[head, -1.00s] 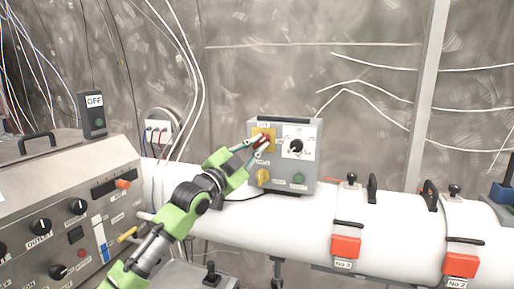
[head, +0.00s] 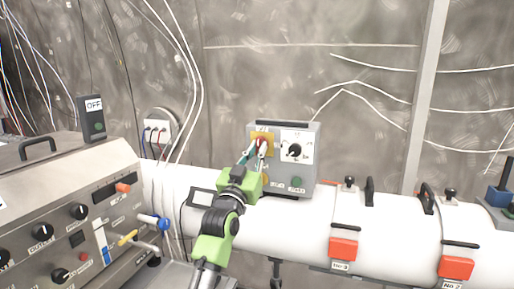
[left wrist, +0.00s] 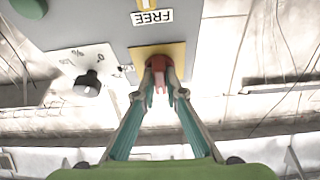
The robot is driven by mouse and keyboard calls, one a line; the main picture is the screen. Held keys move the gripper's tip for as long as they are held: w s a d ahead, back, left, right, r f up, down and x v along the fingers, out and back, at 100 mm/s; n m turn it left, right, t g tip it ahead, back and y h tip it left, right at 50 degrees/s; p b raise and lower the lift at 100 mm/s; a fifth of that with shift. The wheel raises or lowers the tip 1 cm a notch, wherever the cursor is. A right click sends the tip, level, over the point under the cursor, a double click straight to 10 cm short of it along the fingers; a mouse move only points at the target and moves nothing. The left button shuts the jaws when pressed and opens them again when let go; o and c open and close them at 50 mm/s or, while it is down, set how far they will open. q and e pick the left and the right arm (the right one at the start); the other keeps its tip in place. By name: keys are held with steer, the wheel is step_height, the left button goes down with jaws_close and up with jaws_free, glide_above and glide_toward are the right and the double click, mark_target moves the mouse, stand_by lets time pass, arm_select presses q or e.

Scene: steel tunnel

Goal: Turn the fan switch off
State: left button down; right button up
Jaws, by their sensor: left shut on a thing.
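A grey control box (head: 308,170) stands on the white pipe. On its front is a yellow plate (left wrist: 176,53) with a red switch knob (left wrist: 159,66), which I take to be the fan switch. My left gripper (head: 258,151) reaches up to the plate from below. In the left wrist view the two fingers of this gripper (left wrist: 161,88) are closed on the red knob, one on each side. A label (left wrist: 152,17) reads FREE, upside down, beside the plate. The fingers partly hide the knob in the head view. My right gripper is not in view.
A black rotary knob (head: 295,151) on a white dial sits right of the plate. A green button (head: 296,183) is below it. A console (head: 65,200) with knobs stands at the left. Red clamps (head: 343,249) sit on the pipe at the right.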

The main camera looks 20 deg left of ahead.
arm_select(q)
steer(key=shift+n, duration=0.5)
steer(key=c, duration=2.1)
jaws_free()
steer(key=v, duration=1.2)
steer(key=shift+d+f, duration=0.1)
steer(key=shift+d, duration=0.05)
